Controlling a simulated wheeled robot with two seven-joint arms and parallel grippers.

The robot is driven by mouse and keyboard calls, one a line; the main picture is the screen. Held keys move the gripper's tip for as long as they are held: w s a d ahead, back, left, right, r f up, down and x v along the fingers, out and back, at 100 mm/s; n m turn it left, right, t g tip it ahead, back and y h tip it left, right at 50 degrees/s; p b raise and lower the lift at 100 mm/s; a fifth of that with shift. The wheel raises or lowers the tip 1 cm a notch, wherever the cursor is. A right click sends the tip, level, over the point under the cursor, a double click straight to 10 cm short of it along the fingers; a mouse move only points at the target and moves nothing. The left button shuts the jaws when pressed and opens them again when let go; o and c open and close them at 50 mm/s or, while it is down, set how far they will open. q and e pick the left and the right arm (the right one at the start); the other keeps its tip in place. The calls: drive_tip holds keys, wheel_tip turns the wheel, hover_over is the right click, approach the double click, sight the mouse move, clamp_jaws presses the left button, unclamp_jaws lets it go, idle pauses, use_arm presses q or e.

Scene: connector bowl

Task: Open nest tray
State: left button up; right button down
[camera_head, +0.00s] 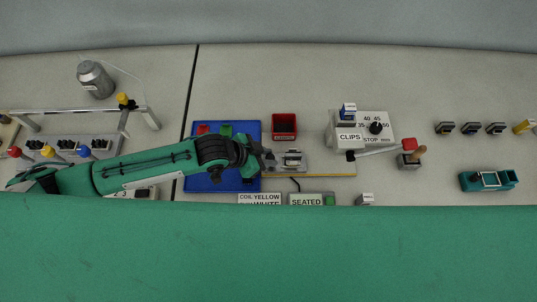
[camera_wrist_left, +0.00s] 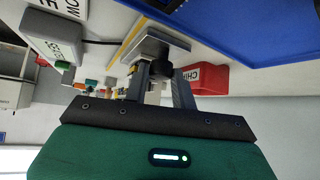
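The nest tray (camera_head: 293,160) is a small grey metal piece right of the blue mat in the head view. In the left wrist view its metal plate (camera_wrist_left: 158,48) lies just beyond my left fingertips. My left gripper (camera_head: 268,160) reaches in from the left, at the tray's left side. In the left wrist view the gripper's grey fingers (camera_wrist_left: 165,84) stand apart on either side of a dark round knob. The frames do not show clearly whether they grip it. My right gripper is out of view.
A blue mat (camera_head: 252,127) lies under my left forearm. A red bin (camera_head: 284,123) stands behind the tray, and a yellow strip (camera_head: 320,175) runs in front. The CLIPS box (camera_head: 345,137) with a lever is to the right. A SEATED sign (camera_head: 306,200) sits near the front edge.

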use_arm(q)
drive_tip(key=o, duration=0.4)
drive_tip(key=shift+c, duration=0.2)
drive_tip(key=b+v, duration=0.3)
drive_tip(key=v, duration=1)
drive_tip(key=shift+s+a+r, duration=0.15)
drive_tip(key=shift+a+r, duration=0.05)
drive_tip(key=shift+r, duration=0.1)
